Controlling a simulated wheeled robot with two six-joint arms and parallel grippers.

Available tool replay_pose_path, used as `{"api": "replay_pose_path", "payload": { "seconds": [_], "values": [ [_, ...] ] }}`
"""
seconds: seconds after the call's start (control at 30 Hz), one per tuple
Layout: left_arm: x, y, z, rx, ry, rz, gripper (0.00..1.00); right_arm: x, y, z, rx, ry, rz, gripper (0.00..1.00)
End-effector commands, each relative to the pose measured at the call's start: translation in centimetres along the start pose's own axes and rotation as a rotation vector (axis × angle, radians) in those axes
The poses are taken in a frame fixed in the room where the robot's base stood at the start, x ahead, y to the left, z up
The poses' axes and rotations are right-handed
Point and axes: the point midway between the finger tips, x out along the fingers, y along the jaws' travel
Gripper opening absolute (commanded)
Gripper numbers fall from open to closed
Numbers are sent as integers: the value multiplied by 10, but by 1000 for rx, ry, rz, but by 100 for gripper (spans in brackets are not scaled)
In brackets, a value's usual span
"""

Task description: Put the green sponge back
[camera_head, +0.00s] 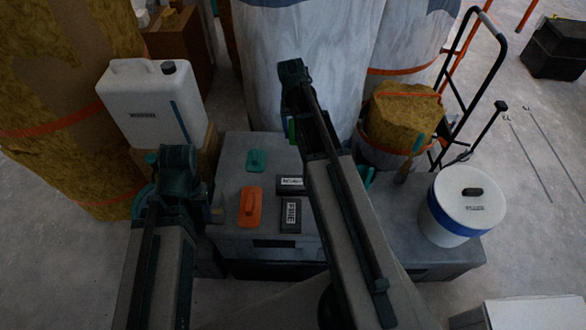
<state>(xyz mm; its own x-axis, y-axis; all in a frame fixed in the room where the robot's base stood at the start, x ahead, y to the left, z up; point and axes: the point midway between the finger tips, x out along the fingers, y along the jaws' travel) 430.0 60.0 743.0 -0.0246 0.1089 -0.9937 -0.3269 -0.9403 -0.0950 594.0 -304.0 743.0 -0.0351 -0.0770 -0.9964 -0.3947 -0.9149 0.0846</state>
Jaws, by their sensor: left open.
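A small bright green patch (292,129) shows at the left edge of my right arm; most of it is hidden, and I cannot tell whether it is the sponge. A teal-green handled float (256,161) lies on the grey box top (232,146). My left gripper (178,168) is open at the left, beside the box and below the white canister, apart from the float. My right arm crosses the middle of the view, and its gripper does not show clearly.
An orange float (250,206) and two dark labelled blocks (291,216) lie on the box top. A white canister (152,105) stands behind left. A white bucket (462,205) and a yellowish bundle (402,115) stand right. Large wrapped rolls (305,40) rise behind.

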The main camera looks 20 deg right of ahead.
Motion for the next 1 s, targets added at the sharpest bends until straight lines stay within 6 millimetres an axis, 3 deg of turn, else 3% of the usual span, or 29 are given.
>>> {"api": "replay_pose_path", "payload": {
  "seconds": [0.03,0.1,0.47,0.83,1.0],
  "values": [
    [12,1,-1,0,0,0,57,12,-5,1,14,-1,-27,16],
    [17,2,-1,0,0,0,57,17,-11,2,29,-2,-56,16],
    [23,2,-1,0,0,0,57,22,-17,2,44,-1,-86,16],
    [74,7,-4,0,0,0,57,74,-22,2,43,0,-85,16],
    [83,8,-5,0,0,0,57,83,-22,2,43,0,-85,16]
  ]
}}
